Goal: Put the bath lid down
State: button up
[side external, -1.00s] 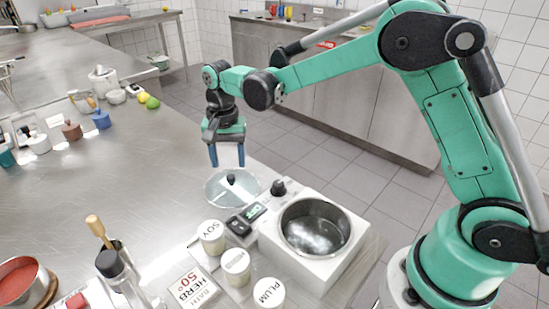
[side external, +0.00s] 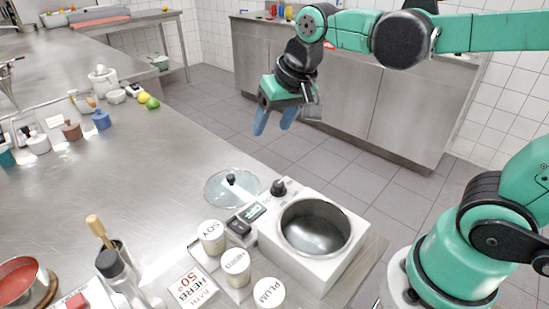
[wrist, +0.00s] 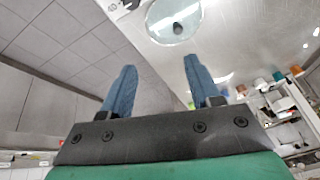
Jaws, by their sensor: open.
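The bath lid (side external: 222,190) is a clear round disc with a black knob. It lies on the steel counter just left of the white bath (side external: 310,240), whose round steel well is uncovered. In the wrist view the lid (wrist: 170,22) shows at the top, beyond the fingertips. My gripper (side external: 273,130) is open and empty, raised well above and to the right of the lid, over the counter's edge and the floor. Its two blue fingers (wrist: 157,78) are apart with nothing between them.
Jars labelled SOY (side external: 211,238), HERB (side external: 236,268) and PLUM (side external: 268,293) stand in front of the bath. A HERB BATH 50° card (side external: 190,288) lies nearby. The counter left of the lid is clear.

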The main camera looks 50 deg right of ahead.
jog(key=s+f+n+t, duration=0.1)
jog(key=s+f+n, duration=0.1)
jog(key=s, duration=0.1)
jog(key=s+d+f+n+t, duration=0.1)
jog(key=s, duration=0.1)
jog(key=shift+t, duration=0.3)
